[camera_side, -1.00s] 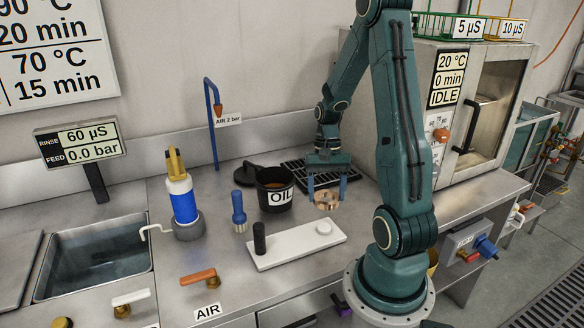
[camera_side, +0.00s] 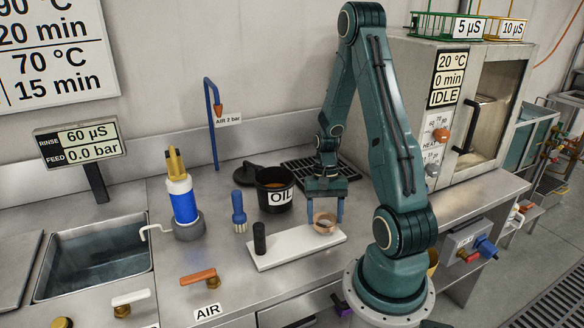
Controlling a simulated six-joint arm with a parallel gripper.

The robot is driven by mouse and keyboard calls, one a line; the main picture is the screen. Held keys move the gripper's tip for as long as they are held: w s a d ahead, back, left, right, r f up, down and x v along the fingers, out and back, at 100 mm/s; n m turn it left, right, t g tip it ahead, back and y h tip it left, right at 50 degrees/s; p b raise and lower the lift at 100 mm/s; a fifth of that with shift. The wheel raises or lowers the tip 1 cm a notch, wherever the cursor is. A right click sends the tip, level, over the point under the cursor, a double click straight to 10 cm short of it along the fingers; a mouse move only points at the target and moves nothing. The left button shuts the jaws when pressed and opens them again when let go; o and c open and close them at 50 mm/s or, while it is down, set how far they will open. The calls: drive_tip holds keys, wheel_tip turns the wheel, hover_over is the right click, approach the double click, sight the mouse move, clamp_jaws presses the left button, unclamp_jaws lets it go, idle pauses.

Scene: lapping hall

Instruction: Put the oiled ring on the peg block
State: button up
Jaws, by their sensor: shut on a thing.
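The copper-coloured ring (camera_side: 325,227) is between the two blue fingers of my gripper (camera_side: 325,213), which is shut on it. The white peg block (camera_side: 288,253) lies on the steel bench below, with a black post (camera_side: 260,238) at its left end. The ring is at the block's right end, over or around the short white peg there. That peg is largely hidden by the ring and fingers. I cannot tell whether the ring rests on the block or hangs just above it.
A black OIL pot (camera_side: 275,188) stands close behind the ring, with a dark grate (camera_side: 304,170) behind it. A blue-handled tool (camera_side: 238,210) and a blue-and-white bottle (camera_side: 182,195) stand left. The sink (camera_side: 95,260) is further left. Bench between block and AIR valve (camera_side: 200,277) is clear.

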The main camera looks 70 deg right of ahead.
drive_tip(key=shift+f, duration=0.85)
drive_tip(key=o, duration=1.2)
drive_tip(key=shift+f, duration=0.2)
drive_tip(key=v, duration=1.4)
drive_tip(key=shift+a, duration=0.15)
